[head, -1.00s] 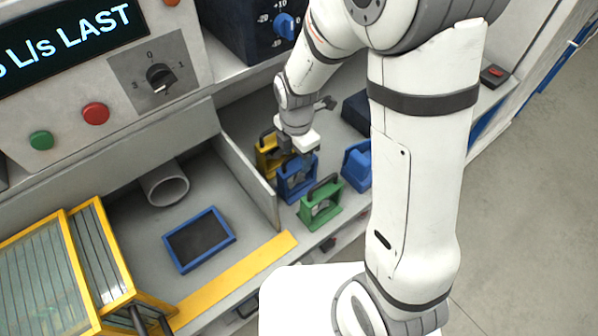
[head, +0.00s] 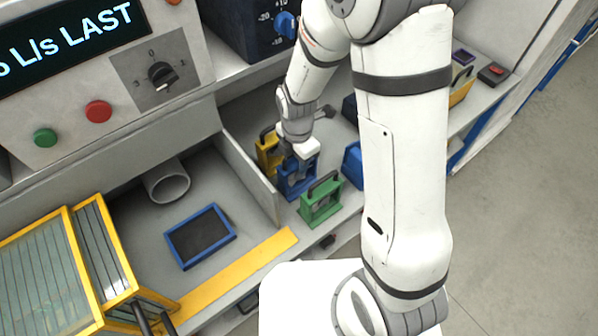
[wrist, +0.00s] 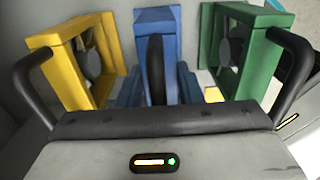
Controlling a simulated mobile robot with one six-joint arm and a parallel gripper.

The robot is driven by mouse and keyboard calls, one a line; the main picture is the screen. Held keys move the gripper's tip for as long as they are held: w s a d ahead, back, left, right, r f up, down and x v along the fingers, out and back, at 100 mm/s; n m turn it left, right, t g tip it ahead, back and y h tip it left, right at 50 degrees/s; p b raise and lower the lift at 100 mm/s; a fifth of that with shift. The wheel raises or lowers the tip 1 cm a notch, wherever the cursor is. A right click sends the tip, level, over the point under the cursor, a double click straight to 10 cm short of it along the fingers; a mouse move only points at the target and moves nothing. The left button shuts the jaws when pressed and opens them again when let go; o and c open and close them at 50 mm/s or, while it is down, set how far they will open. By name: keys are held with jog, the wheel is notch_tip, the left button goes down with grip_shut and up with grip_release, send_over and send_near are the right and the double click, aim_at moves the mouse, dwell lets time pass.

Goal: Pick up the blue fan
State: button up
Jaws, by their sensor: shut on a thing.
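The blue fan (head: 291,188) stands on the bench between a yellow fan (head: 266,156) and a green fan (head: 319,207). My gripper (head: 297,165) is directly above it and shut on it at the top. In the wrist view the blue fan (wrist: 155,22) is in the middle, with its dark handle running toward my gripper. The yellow fan (wrist: 62,70) is at its left and the green fan (wrist: 257,55) at its right. The fingertips are mostly hidden in both views. I cannot tell whether the blue fan touches the bench.
The yellow and green fans stand close on either side, with dark handles. A low grey divider (head: 246,172) is left of the fans. A blue-framed panel (head: 200,238) lies in the bay beyond it. Another blue object (head: 352,165) is partly behind my arm.

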grip_shut()
jog(key=shift+r, duration=0.1)
